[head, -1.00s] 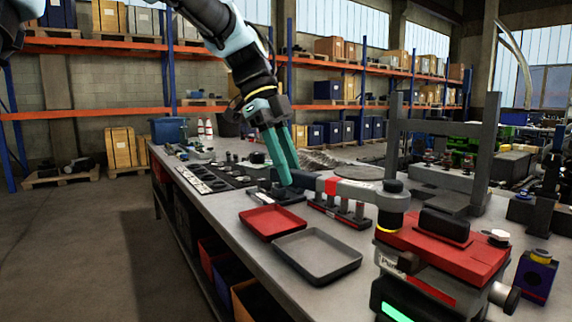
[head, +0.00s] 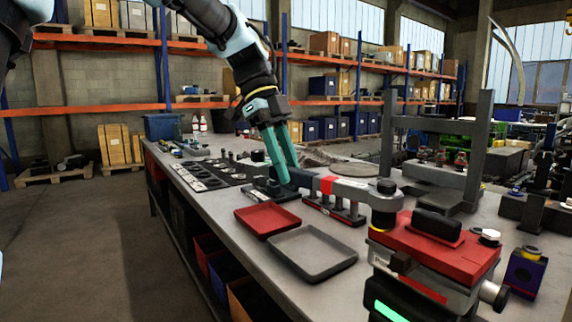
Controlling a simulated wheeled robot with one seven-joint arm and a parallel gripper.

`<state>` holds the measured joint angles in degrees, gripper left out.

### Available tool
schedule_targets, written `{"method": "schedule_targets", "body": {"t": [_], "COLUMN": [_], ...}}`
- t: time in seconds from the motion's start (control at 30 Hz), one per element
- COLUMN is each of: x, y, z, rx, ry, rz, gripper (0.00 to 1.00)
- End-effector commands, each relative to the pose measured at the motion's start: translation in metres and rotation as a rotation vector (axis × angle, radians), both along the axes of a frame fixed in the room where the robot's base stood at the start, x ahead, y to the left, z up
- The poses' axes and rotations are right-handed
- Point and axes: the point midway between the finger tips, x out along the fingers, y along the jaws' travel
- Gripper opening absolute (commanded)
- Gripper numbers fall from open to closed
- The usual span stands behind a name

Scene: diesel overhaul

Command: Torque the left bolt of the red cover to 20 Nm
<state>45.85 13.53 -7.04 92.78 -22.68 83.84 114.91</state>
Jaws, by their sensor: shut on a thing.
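My gripper (head: 286,182) is shut on the handle end of a grey torque wrench (head: 352,189) with a red band. The wrench lies level over the bench and reaches right to its dark round head (head: 385,190). The head sits over the left end of the red cover (head: 412,240), above a yellow ring. The left bolt is hidden beneath the head, so I cannot tell how it is seated. The right bolt (head: 489,236) shows a pale head at the cover's right end. A black block (head: 438,224) stands on the cover.
A red tray (head: 267,221) and a grey tray (head: 313,254) lie on the bench in front of the wrench. A rack of upright pins (head: 338,211) stands just beneath the wrench. A grey frame (head: 480,150) rises behind the cover. A green-lit display (head: 390,311) is below it.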

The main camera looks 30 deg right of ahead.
Motion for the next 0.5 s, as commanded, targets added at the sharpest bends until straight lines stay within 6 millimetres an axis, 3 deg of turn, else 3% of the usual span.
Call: {"method": "schedule_targets", "body": {"t": [0.5], "x": [0.0018], "y": [-0.0101], "z": [0.0012], "rx": [-0.004], "ry": [0.0], "rz": [-0.048], "gripper": [0.0]}}
